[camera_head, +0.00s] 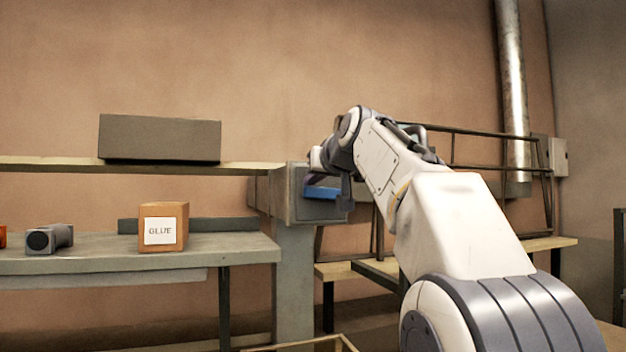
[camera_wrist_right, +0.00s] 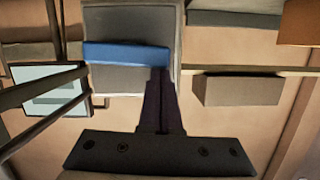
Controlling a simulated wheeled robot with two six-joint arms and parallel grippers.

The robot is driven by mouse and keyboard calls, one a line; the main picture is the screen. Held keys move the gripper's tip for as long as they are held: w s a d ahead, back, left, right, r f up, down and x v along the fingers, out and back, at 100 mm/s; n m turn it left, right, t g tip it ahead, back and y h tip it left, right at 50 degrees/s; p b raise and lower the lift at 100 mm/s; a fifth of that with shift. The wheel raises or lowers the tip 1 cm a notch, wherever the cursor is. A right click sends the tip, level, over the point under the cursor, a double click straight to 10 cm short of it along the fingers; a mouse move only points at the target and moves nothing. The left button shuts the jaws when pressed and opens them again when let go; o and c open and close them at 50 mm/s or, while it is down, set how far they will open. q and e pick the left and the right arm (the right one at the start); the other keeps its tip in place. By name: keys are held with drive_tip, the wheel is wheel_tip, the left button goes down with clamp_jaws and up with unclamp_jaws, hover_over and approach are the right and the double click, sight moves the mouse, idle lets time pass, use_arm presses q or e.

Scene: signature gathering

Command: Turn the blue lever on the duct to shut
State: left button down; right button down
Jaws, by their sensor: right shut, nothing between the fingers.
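The blue lever (camera_head: 322,193) is a flat bar on the front of the grey duct box (camera_head: 295,209), lying roughly level. In the right wrist view the blue lever (camera_wrist_right: 122,54) spans the grey duct face (camera_wrist_right: 125,79). My right gripper (camera_head: 312,176) is at the duct front, close to the lever and partly hiding it. In the wrist view its fingers (camera_wrist_right: 161,72) are shut and empty, with their tips at the lever's right end. I cannot tell whether they touch it. My left gripper is not in view.
A workbench (camera_head: 245,250) at left holds an orange glue box (camera_head: 164,227) and a grey cylindrical tool (camera_head: 50,239). Above it, a shelf (camera_head: 45,164) carries a dark box (camera_head: 160,138). Metal railings (camera_head: 480,136) and a vertical pipe (camera_head: 513,85) stand at right.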

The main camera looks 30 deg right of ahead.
idle(0.3)
drive_tip(key=s+r, duration=0.6)
drive_tip(key=s, duration=0.3)
drive_tip(key=shift+s+a+r+p, duration=0.2)
drive_tip(key=shift+s+a+p, duration=0.15)
drive_tip(key=shift+p, duration=0.1)
drive_tip(key=shift+f, duration=0.1)
